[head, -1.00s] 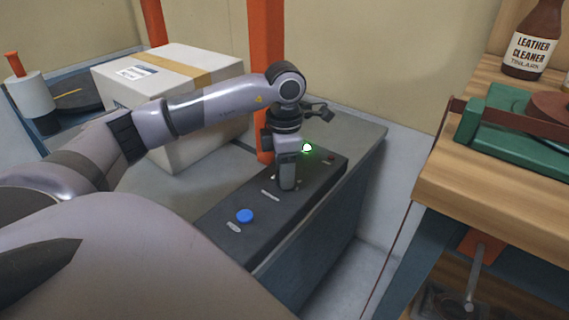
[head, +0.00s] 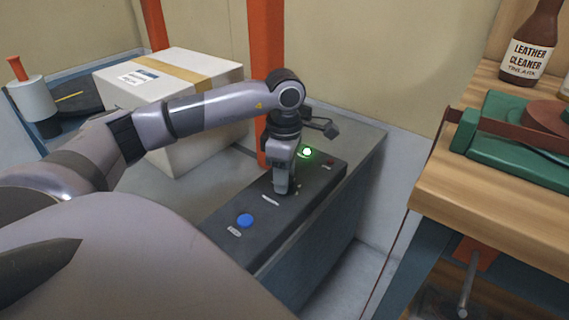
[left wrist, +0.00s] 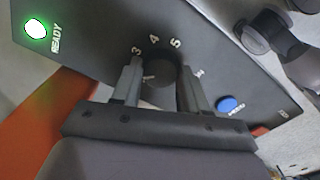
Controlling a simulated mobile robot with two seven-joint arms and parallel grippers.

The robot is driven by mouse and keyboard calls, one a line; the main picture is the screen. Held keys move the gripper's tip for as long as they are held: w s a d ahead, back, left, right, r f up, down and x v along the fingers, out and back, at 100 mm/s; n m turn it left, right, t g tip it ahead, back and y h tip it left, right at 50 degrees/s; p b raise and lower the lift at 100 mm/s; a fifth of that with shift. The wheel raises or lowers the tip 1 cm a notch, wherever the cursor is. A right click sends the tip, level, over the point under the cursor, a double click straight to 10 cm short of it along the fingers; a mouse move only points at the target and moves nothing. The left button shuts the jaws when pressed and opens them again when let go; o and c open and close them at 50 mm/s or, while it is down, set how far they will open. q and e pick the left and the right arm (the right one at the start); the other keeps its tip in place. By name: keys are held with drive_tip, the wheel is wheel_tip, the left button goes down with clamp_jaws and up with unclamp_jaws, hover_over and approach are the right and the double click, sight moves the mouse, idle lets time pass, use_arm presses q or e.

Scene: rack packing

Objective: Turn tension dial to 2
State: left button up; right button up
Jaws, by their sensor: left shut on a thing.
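The tension dial (left wrist: 160,92) is a dark round knob on the dark control panel (left wrist: 88,22). In the left wrist view the white numbers 3, 4 and 5 show beyond it, and a small white mark shows at its left side. The number 2 is not visible, so I cannot tell the exact setting. My left gripper (left wrist: 161,88) has one finger on each side of the dial and is shut on it. In the head view my left gripper (head: 283,188) points down onto the panel and hides the dial. My right gripper is not in view.
The panel carries a lit green READY light (head: 307,152), a blue button (head: 245,221) and a small red one (head: 330,160). A taped white box (head: 205,110) stands behind my left arm, near an orange post (head: 266,50). A wooden bench (head: 500,190) is at right.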

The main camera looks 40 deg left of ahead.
use_arm(q)
drive_tip(key=o, duration=1.1)
drive_tip(key=shift+c, duration=0.2)
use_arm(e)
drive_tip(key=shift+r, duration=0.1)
use_arm(q)
drive_tip(key=shift+r, duration=0.2)
wheel_tip(320, 180, up, 6)
drive_tip(key=shift+p, duration=0.85)
drive_tip(key=shift+r, duration=0.45)
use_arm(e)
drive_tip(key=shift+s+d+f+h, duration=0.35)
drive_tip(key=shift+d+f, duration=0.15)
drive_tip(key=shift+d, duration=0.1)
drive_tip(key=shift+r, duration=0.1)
